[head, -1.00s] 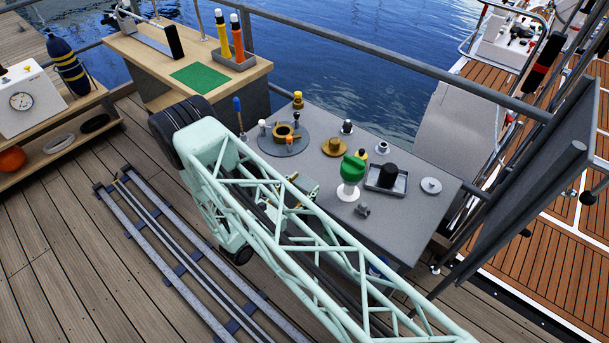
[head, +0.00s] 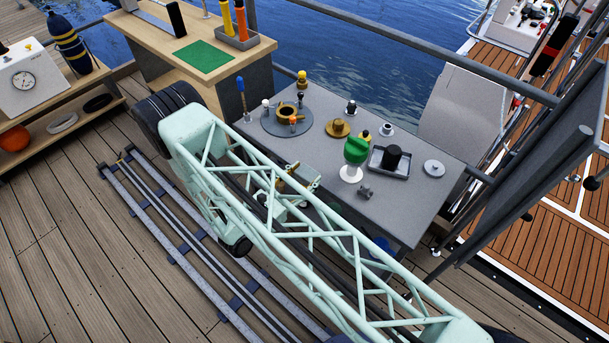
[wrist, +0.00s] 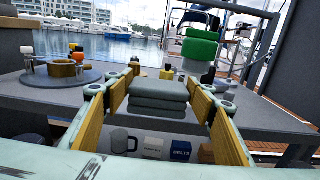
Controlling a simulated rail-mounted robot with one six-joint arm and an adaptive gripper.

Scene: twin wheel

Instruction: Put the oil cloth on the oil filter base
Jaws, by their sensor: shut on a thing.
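My gripper (wrist: 160,84) has yellow-lined fingers on both sides of a folded grey-green cloth (wrist: 158,98), the oil cloth, and is shut on it. In the head view my gripper (head: 298,180) is at the table's near edge, and the cloth is hard to make out there, partly hidden by my arm. A brass ring (head: 287,112) sits on a round grey plate (head: 268,124) at the table's left end; it also shows in the wrist view (wrist: 62,69). A brown-gold flanged piece (head: 338,128) stands to its right. I cannot tell for sure which is the oil filter base.
The grey table (head: 398,205) also bears a green-topped white stand (head: 355,152), a tray (head: 376,160) with a black cylinder, and several small knobs. A wooden bench (head: 245,50) is behind at left. Below the tabletop are a mug (wrist: 123,141) and boxes (wrist: 181,149).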

